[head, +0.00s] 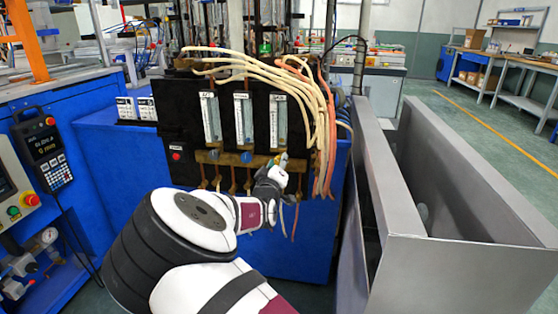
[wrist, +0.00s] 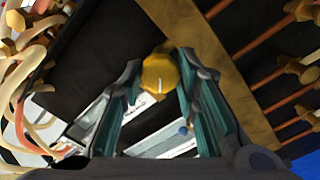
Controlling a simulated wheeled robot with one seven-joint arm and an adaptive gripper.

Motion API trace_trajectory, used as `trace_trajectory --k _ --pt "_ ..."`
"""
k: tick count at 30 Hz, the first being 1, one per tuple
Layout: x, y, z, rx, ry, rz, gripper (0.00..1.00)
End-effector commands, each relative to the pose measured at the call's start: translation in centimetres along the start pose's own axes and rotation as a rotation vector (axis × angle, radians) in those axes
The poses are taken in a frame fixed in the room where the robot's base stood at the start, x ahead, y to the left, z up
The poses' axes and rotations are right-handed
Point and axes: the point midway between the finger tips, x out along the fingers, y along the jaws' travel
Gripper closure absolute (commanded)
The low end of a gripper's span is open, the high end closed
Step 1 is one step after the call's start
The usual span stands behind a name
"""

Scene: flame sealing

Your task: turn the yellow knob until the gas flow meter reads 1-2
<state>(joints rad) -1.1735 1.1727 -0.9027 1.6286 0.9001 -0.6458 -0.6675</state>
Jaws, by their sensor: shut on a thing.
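The yellow knob (wrist: 160,76) is in the wrist view, with a white mark on its face. The two fingertips of my gripper (wrist: 158,66) are against its sides, and the gripper is shut on it. In the head view my gripper (head: 272,178) is at the lower right of the black panel (head: 180,135), below the rightmost flow meter (head: 278,120). Two more flow meters, the left one (head: 210,118) and the middle one (head: 243,118), stand beside it. The scales are too small to read. The knob is largely hidden by my gripper in the head view.
A blue knob (head: 245,156) is left of my gripper on the brass strip. Pale and orange hoses (head: 322,110) hang close to the right of the meters. A grey metal enclosure (head: 470,250) stands on the right. Copper tubes (wrist: 268,50) run below the strip.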

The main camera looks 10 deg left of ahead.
Motion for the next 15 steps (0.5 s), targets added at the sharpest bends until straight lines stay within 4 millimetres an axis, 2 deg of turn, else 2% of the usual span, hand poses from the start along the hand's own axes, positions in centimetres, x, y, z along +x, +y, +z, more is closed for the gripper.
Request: trace_trajectory --k 6,15 --pt "-0.06 -0.16 -0.01 -0.090 0.000 -0.003 0.99" --pt "-0.05 -0.19 0.02 -0.130 0.000 -0.003 0.99"
